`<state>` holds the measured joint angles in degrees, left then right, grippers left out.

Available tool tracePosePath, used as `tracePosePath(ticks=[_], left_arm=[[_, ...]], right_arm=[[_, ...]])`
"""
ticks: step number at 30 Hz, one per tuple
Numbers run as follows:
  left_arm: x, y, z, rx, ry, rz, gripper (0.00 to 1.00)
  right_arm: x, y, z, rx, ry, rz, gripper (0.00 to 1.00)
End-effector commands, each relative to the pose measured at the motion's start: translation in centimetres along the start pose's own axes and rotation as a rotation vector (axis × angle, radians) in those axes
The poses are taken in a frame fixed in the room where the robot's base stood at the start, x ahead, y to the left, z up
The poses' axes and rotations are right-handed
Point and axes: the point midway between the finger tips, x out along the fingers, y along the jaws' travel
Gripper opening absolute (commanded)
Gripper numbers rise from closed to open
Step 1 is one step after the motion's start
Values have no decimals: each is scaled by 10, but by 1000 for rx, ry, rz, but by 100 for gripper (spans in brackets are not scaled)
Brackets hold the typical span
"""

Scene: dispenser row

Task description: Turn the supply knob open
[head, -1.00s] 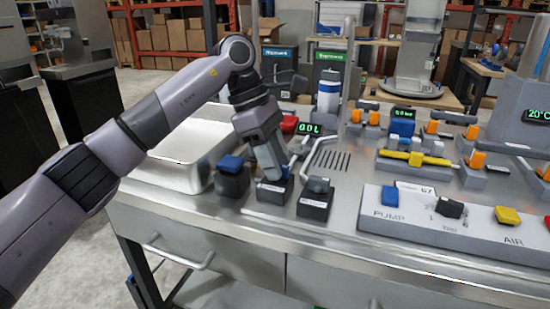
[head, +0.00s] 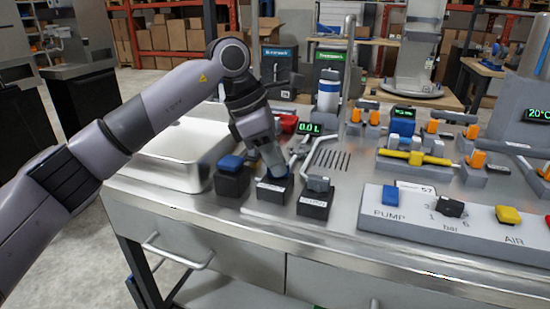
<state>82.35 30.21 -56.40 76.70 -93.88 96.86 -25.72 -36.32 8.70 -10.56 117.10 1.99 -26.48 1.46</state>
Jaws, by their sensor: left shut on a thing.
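Three small dark boxes stand in a row along the front of the steel bench. The left box carries a blue knob (head: 231,163), and the right one (head: 314,203) a grey lever-like top. My left gripper (head: 278,174) points down onto the middle box (head: 273,191). The labels on the boxes are too small to read, so I cannot tell which is named supply. My right gripper is not in view.
A steel basin (head: 165,165) lies left of the boxes, under my left arm. A green display (head: 309,128) reading 0.0 L stands behind them. A grey panel (head: 450,225) marked PUMP and AIR, with coloured controls, is on the right. Valves with orange and yellow handles (head: 415,158) stand behind it.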

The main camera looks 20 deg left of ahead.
Motion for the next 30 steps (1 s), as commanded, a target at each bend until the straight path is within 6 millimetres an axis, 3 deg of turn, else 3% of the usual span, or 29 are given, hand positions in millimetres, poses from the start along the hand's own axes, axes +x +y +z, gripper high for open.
tracePosePath(ticks=[30], left_arm=[[1, -5, 2, -871, 0, 365, 0]], right_arm=[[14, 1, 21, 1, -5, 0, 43]])
